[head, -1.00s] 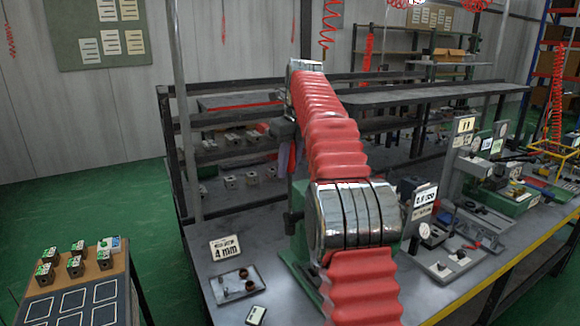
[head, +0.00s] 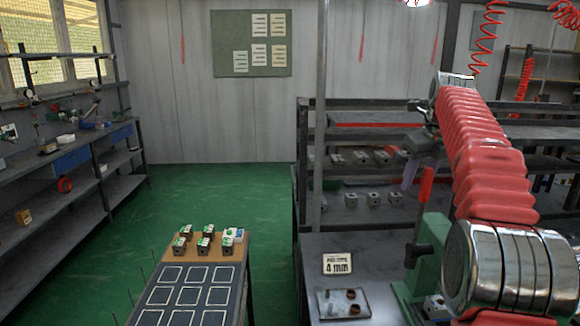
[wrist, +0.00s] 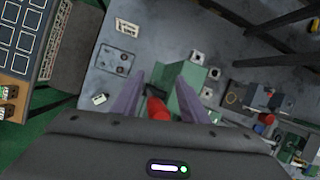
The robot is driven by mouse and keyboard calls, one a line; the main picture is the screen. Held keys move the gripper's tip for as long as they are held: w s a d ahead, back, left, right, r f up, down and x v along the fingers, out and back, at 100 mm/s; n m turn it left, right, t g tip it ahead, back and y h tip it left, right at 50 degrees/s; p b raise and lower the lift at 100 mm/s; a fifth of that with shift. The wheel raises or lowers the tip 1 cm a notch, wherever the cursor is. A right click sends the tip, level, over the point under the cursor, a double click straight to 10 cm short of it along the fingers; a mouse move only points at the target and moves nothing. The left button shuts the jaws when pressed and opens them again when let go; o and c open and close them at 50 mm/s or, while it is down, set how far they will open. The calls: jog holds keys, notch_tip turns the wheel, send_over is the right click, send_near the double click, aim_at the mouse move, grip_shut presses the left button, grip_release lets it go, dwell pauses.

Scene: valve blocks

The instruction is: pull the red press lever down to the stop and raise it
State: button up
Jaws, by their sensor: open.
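The press (head: 436,230) is green and stands on the grey bench at the right of the head view, partly hidden by my arm. Its red lever (head: 427,186) points up, with a dark lower part. In the wrist view the red lever (wrist: 157,108) shows end-on between the two purple-grey fingers of my gripper (wrist: 160,92). The fingers are spread apart, on either side of the lever. In the head view my gripper (head: 411,174) is near the lever's upper end. I cannot tell whether a finger touches it. The green press body (wrist: 180,82) lies beyond the fingertips.
A "4 mm" sign (head: 338,264) and a tray with small parts (head: 321,306) are on the bench left of the press. A side table (head: 236,262) holds several valve blocks. Shelves (head: 345,172) stand behind. Green floor (head: 190,190) is free at the left.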

jog(key=s+a+r+n+t, duration=0.1)
jog(key=s+a+r+n, duration=0.35)
jog(key=a+n, duration=0.2)
jog(key=s+a+f+n, duration=0.2)
jog(key=s+a+n, duration=0.1)
jog(key=s+n, duration=0.25)
jog(key=s+a+f+n, duration=0.2)
jog(key=s+a+n, duration=0.2)
jog(key=s, duration=0.3)
jog(key=s+a+f+n, duration=0.3)
jog(key=s+f+n, duration=0.5)
jog(key=s, duration=0.3)
jog(key=s+a+f+n, duration=0.3)
jog(key=s+f+n, duration=0.6)
jog(key=s, duration=0.2)
jog(key=shift+s+a+f, duration=0.25)
jog(key=shift+a, duration=0.05)
jog(key=shift+c, duration=0.4)
